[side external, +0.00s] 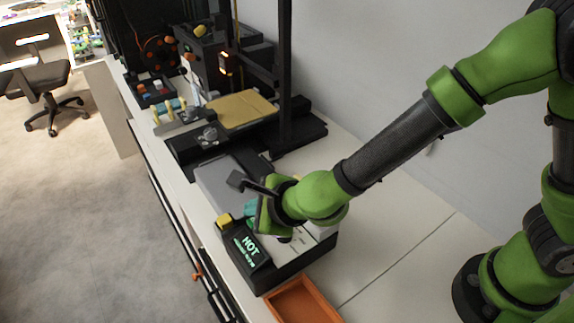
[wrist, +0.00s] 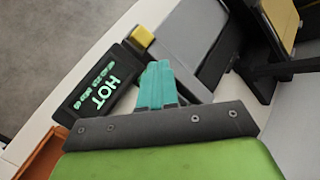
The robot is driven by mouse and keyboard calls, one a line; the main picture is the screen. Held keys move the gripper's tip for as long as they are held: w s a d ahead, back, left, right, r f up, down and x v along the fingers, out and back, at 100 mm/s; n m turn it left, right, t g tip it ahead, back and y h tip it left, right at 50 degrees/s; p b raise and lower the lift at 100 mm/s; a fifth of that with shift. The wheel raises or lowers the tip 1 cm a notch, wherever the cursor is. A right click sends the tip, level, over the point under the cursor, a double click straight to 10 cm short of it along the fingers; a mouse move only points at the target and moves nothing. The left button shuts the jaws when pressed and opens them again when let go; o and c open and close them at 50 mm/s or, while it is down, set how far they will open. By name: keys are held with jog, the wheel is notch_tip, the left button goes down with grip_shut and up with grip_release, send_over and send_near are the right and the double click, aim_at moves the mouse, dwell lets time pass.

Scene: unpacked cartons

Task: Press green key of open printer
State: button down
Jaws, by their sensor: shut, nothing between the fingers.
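The open-frame printer (side external: 240,110), with a yellow bed and dark uprights, stands on the bench behind my gripper in the side view. I cannot make out a green key on it. Its edge with a strip of yellow bed shows at the top right of the wrist view (wrist: 289,20). My gripper (side external: 250,212) is low over a black and grey device with a lit "HOT" panel (side external: 249,249). Its teal fingers (wrist: 158,70) are together and empty, beside the panel in the wrist view. My gripper hides part of this device, and any contact is unclear.
A yellow block (side external: 224,220) sits at the device's corner. An orange tray (side external: 303,303) lies in front of it. A small box with coloured keys (side external: 155,91) and dark machines (side external: 205,55) stand farther back. The bench at right is clear.

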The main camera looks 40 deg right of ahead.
jog(key=shift+f, duration=0.15)
jog(key=shift+f, duration=0.3)
jog(key=shift+f, duration=0.5)
dwell(0.9)
jog(key=shift+r, duration=0.95)
jog(key=shift+r, duration=2.5)
